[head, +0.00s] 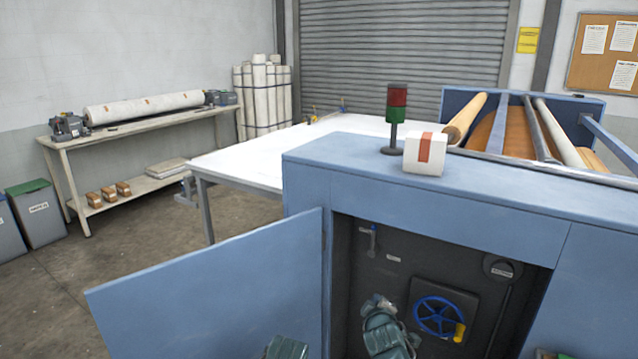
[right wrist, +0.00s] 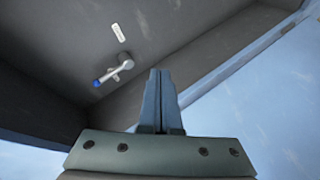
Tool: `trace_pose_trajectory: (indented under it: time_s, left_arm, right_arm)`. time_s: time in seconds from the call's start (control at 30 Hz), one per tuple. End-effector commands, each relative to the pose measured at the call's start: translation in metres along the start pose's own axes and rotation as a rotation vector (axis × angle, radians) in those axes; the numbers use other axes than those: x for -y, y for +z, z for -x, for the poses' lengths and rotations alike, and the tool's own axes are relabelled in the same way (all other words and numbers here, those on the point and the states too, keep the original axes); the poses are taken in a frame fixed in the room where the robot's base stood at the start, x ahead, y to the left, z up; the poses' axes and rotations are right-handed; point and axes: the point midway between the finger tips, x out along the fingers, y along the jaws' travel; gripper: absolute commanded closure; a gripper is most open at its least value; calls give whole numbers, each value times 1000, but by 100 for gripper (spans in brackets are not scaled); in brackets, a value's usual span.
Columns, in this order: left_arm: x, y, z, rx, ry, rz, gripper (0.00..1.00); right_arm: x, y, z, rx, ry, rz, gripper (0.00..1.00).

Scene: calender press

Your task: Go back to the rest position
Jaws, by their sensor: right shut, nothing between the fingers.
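My right gripper (head: 376,303) is in front of the open cabinet of the blue press (head: 310,185). In the right wrist view its two fingers (right wrist: 158,76) are pressed together with nothing between them. A small grey lever with a blue tip (right wrist: 113,74) is on the dark cabinet wall ahead, apart from the fingers; it also shows in the head view (head: 373,240). A blue handwheel (head: 440,316) with a yellow part is to the right of the gripper. My left gripper cannot be made out in the head view.
The open blue door (head: 215,290) swings out to the left of the cabinet. A white box (head: 425,154) and a red-green signal lamp (head: 396,115) stand on the press top. A white table (head: 250,160) is behind. The floor at left is clear, with bins (head: 36,213) at the edge.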

Motion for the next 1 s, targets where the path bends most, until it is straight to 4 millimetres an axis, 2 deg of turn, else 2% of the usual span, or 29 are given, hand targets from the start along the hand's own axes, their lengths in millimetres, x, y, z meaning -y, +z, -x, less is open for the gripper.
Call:
trace_pose_trajectory:
  time_s: [0.03, 0.17, 0.3, 0.4, 0.5, 0.63, 0.77, 1.0]
  left_arm:
    - [1, 1, 15, 0, 0, 0, 100]
    - [3, 2, 32, 0, 0, 0, 100]
    - [5, 3, 49, 0, 0, 0, 100]
    - [6, 3, 58, 0, 0, 0, 100]
    - [6, 4, 64, 0, 0, 0, 100]
    - [6, 4, 68, 0, 0, 0, 100]
    - [6, 4, 69, 0, 0, 0, 100]
    - [6, 4, 68, 0, 0, 0, 100]
  right_arm:
    - [15, -4, 10, 64, -86, -66, 100]
    - [69, 2, 41, 271, -299, -227, 100]
    - [120, 6, 92, 510, -497, -344, 100]
    - [145, 7, 130, 667, -601, -389, 100]
    - [160, 8, 162, 790, -671, -410, 100]
    - [170, 9, 188, 891, -719, -418, 100]
    - [173, 10, 197, 927, -733, -420, 100]
    - [173, 10, 197, 928, -733, -419, 100]
